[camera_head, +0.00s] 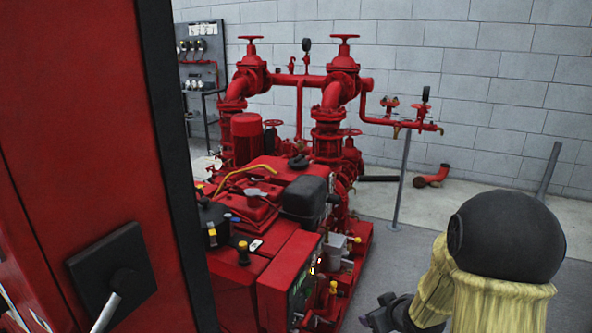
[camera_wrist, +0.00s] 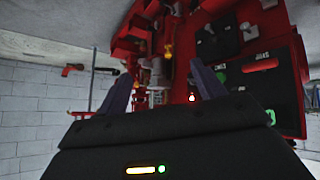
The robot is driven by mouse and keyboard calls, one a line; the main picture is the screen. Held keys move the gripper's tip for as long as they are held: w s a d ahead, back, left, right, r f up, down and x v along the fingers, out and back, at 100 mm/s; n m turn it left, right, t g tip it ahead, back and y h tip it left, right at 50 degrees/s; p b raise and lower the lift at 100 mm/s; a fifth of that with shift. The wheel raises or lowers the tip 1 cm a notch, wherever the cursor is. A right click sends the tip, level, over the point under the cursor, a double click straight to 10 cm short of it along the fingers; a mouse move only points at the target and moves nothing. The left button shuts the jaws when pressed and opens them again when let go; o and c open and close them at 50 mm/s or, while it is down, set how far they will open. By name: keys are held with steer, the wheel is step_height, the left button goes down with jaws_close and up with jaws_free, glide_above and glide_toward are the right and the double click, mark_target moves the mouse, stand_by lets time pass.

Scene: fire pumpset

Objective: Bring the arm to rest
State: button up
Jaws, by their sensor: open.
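My arm shows at the lower right of the head view, with a round black joint (camera_head: 507,236) and yellowish covers. Part of my gripper (camera_head: 390,312) shows as dark shapes at the bottom edge, right of the red pumpset (camera_head: 290,190). In the wrist view my gripper (camera_wrist: 162,85) has its two fingers spread wide with nothing between them. Beyond the fingers lie red pump parts and a dark control panel (camera_wrist: 262,75) with small lit displays. I cannot tell the exact gap between the fingers and the pumpset.
A large red cabinet (camera_head: 90,130) with a black handle plate fills the left of the head view. A grey post (camera_head: 402,180) stands right of the pumpset. Open floor (camera_head: 385,265) lies between the pumpset and my arm. A grey block wall (camera_head: 490,80) closes the back.

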steer(key=s+a+r+m+g+h, duration=0.1)
steer(key=s+a+r+m+g, duration=0.15)
steer(key=s, duration=0.65)
steer(key=s+a+r+m+g+h, duration=0.1)
steer(key=s+a+r+m+g, duration=0.15)
steer(key=s, duration=0.65)
step_height(320, 180, up, 32)
steer(key=p, duration=3.3)
steer(key=shift+w+a+r+g+p, duration=0.15)
steer(key=shift+r+g+p, duration=0.05)
steer(key=shift+g+p, duration=0.2)
steer(key=shift+f, duration=0.1)
